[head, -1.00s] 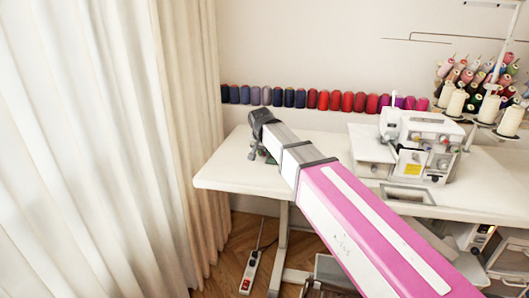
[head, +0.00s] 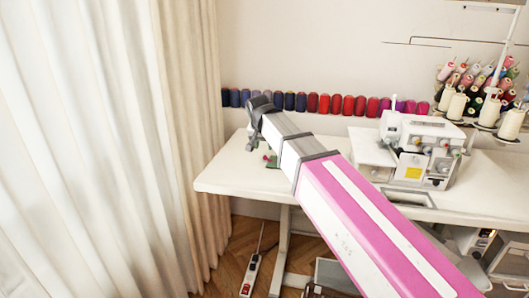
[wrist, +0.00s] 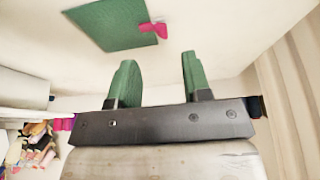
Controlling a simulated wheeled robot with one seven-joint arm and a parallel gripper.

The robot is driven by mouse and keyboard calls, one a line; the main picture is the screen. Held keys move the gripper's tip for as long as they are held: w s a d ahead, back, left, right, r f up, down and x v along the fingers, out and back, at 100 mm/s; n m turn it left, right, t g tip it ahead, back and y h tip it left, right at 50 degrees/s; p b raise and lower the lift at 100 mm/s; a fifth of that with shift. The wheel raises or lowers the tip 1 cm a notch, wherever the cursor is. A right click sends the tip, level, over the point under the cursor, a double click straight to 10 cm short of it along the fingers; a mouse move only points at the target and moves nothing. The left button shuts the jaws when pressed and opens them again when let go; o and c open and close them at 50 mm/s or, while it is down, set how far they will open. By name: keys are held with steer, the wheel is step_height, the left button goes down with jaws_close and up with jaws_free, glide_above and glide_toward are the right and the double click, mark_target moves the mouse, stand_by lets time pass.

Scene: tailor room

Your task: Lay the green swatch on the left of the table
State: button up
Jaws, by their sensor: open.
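The green swatch (wrist: 110,25) lies flat on the white table (head: 225,176), at the table's left part. A small pink-red tab (wrist: 153,28) sits at its edge in the wrist view. In the head view the swatch (head: 272,163) shows only in part beside my arm. My gripper (wrist: 158,62) has green fingertips, spread apart with nothing between them. It is above the table and apart from the swatch. In the head view my gripper (head: 250,142) is at the table's left end, partly hidden by my own wrist.
A white sewing machine (head: 422,150) stands on the table to the right. A row of thread spools (head: 335,104) runs along the wall behind. More spools (head: 485,85) are at the far right. A curtain (head: 185,130) hangs left of the table. The table's left end looks clear.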

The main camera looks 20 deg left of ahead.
steer(key=shift+v, duration=2.75)
